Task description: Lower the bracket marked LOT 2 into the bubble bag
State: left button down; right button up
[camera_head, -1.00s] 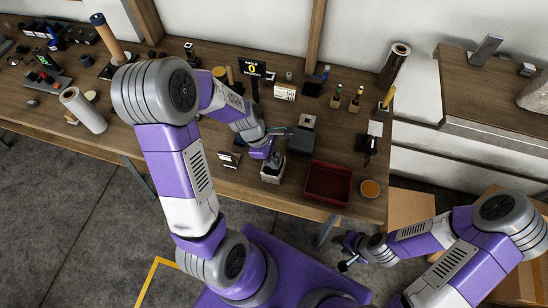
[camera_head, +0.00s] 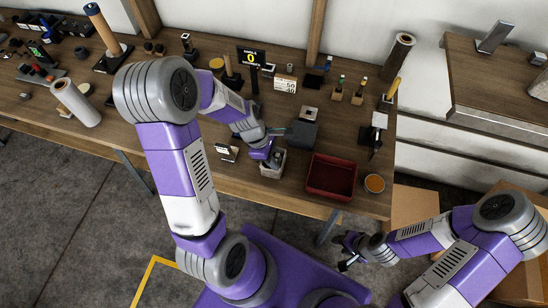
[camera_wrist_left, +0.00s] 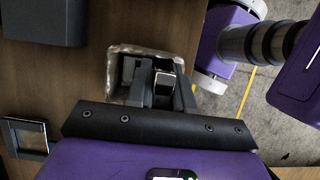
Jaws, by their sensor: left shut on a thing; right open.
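The bubble bag (camera_head: 266,172) stands on the wooden table as a small pale, open-topped pouch. In the left wrist view its shiny, crinkled rim (camera_wrist_left: 113,52) surrounds a dark opening. My left gripper (camera_head: 274,158) is at the bag's mouth, pointing down. In the left wrist view my left gripper (camera_wrist_left: 156,84) is shut on a small grey metal bracket (camera_wrist_left: 165,79), seen within the rim's outline. Another grey shape (camera_wrist_left: 128,68) shows beside it in the opening. The LOT 2 marking cannot be read, and the fingers hide much of the bracket. My right gripper (camera_head: 346,256) is open and empty, off the table's front edge.
A red tray (camera_head: 331,191) is right of the bag, with an orange round dish (camera_head: 374,183) beyond. A dark block (camera_head: 301,134) stands behind. A small card holder (camera_head: 227,153) is close on the left. The table's front edge is near the bag.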

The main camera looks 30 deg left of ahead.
pick_arm(q)
jog(key=c, duration=0.9)
grip_release()
jog(key=p+v, duration=0.2)
jog(key=v, duration=0.5)
jog(key=shift+a+r+p, duration=0.1)
jog(key=shift+r+p, duration=0.2)
